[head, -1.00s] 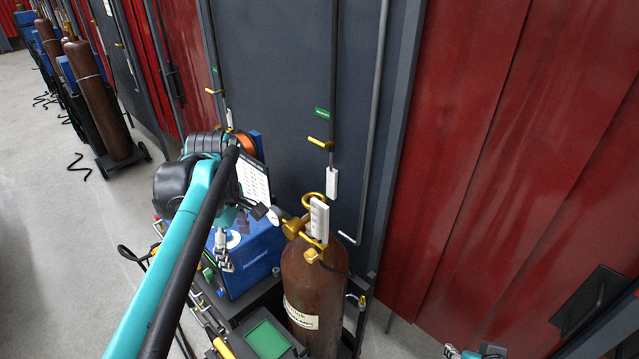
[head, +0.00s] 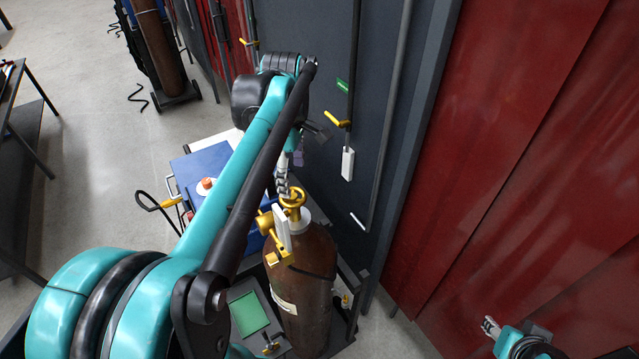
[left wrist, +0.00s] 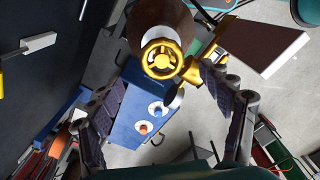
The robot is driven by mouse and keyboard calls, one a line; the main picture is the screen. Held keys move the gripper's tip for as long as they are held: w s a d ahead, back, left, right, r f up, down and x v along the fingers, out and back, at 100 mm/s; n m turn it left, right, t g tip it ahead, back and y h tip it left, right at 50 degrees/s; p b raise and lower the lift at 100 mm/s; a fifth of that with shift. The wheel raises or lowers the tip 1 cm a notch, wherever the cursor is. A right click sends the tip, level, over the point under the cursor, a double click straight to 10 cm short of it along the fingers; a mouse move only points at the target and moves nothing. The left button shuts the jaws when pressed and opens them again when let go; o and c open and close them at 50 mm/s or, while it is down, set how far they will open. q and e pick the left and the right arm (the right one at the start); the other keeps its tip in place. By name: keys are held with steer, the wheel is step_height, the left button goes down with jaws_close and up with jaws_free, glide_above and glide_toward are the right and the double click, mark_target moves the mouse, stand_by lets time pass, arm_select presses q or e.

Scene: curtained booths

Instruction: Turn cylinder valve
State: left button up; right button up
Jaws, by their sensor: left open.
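A brown gas cylinder (head: 310,280) stands upright on a cart. Its gold handwheel valve (head: 293,197) sits on top, with a gold fitting and a white plate (head: 281,228) beside it. My left gripper (head: 284,186) is just behind the valve in the head view, partly hidden by my arm. In the left wrist view, its open fingers (left wrist: 163,80) spread to either side below the handwheel (left wrist: 162,58), with nothing held. Contact with the wheel cannot be made out. My right gripper (head: 491,328) is small at the lower right, away from the cylinder; its opening is unclear.
A blue machine (head: 205,165) stands beside the cylinder. A dark wall panel (head: 310,30) with pipes and a yellow lever (head: 337,119) rises close behind. A red curtain (head: 500,140) fills the right. Another cylinder (head: 158,50) stands farther back.

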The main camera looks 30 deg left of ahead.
mark_target(293, 196)
arm_select(q)
steer(key=shift+w, duration=0.1)
steer(key=shift+f, duration=0.3)
step_height(293, 196, down, 7)
steer(key=shift+a+r+p, duration=0.1)
steer(key=shift+r+p, duration=0.05)
steer(key=shift+p, duration=0.35)
steer(key=shift+s+f, duration=0.2)
steer(key=shift+s, duration=0.1)
steer(key=c, duration=1.2)
